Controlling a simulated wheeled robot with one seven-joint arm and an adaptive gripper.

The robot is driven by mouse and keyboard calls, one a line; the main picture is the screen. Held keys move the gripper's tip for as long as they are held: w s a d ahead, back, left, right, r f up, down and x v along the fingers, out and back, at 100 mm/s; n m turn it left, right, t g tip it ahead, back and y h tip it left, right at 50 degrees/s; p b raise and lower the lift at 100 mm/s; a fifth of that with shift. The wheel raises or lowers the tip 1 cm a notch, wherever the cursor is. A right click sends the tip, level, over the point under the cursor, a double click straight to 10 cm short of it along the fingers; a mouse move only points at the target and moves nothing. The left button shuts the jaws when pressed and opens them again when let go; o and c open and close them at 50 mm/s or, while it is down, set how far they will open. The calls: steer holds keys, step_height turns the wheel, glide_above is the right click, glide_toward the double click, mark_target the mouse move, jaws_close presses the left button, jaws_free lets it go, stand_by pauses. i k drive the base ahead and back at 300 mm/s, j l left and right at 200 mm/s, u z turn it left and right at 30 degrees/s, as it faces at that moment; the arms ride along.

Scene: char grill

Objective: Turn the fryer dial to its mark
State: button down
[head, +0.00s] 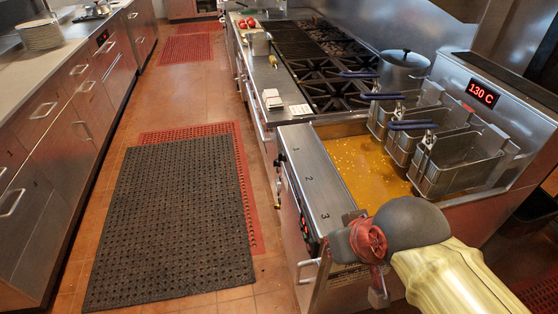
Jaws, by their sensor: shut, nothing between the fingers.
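The fryer (330,180) stands at the right, its steel top ledge marked 1, 2 and 3. Its oil well (362,160) holds golden oil. Its front panel (307,232) is seen at a steep angle, with a small red readout and dark controls. I cannot make out the dial's pointer or its mark. My gripper (366,245), red and grey, is at the fryer's near front corner, at the end of my cream and grey arm. It is shut and holds nothing. Its fingertips are hard to make out, and it and my arm hide part of the fryer's near side.
Several fry baskets (455,160) with blue handles hang over the oil. A display (482,92) behind them reads 130 C. A lidded pot (403,70) stands by the burners (325,75). A dark mat (170,220) lies on the open aisle floor, with steel drawers (45,150) left.

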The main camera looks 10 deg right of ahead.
mark_target(281, 156)
steer(key=i+j, duration=0.2)
steer(key=j, duration=0.15)
steer(key=i+j, duration=0.2)
steer(key=j, duration=0.2)
steer(key=i+j+z, duration=0.1)
steer(key=j, duration=0.25)
steer(key=i+j, duration=0.5)
steer(key=j, duration=0.25)
steer(key=z, duration=0.05)
